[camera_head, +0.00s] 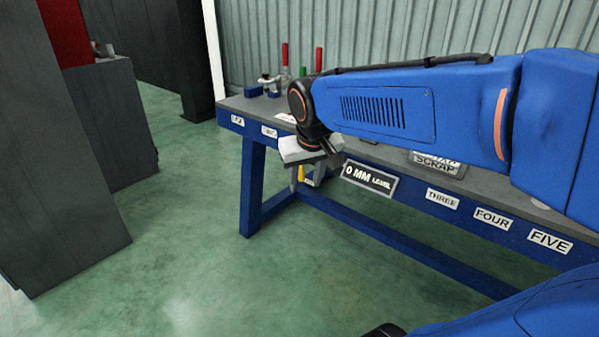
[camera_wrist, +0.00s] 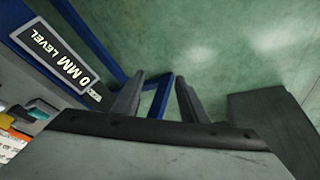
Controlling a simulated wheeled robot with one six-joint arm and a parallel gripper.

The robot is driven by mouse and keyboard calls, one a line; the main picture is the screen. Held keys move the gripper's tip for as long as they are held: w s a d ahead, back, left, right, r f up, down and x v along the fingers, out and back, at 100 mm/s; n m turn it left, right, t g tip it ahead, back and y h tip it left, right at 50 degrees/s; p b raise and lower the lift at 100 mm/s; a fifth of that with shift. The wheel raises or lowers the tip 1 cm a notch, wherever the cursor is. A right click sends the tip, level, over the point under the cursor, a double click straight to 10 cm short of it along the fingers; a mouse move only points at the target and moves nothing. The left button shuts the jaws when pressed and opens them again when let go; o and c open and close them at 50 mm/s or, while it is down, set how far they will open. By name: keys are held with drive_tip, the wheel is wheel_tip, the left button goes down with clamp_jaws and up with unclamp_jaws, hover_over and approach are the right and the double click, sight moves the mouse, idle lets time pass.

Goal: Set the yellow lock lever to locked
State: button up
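My gripper (camera_head: 308,174) hangs at the end of the blue arm in front of the bench. In the wrist view my gripper (camera_wrist: 159,80) has its two fingers well apart with nothing between them. Behind them are a blue bench leg and green floor. No yellow lever can be made out there.
The blue bench (camera_head: 387,239) carries number labels and a "0 MM LEVEL" sign (camera_head: 369,180), which the wrist view also shows (camera_wrist: 57,57). Red-handled clamps (camera_head: 285,56) stand at its back left. A scrap tray (camera_head: 437,164) lies behind my arm. Dark cabinets (camera_head: 60,150) stand left; floor between is clear.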

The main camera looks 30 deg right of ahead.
drive_tip(key=w+d+m+h, duration=0.1)
drive_tip(key=w+d, duration=0.3)
drive_tip(key=w, duration=0.6)
drive_tip(key=w+d+m+h, duration=0.1)
drive_tip(key=w+d, duration=0.4)
drive_tip(key=w, duration=0.5)
drive_tip(key=shift+g, duration=0.3)
drive_tip(key=x, duration=1.6)
drive_tip(key=shift+w+a+f, duration=0.1)
drive_tip(key=shift+a+f, duration=0.2)
drive_tip(key=shift+f, duration=0.2)
clamp_jaws()
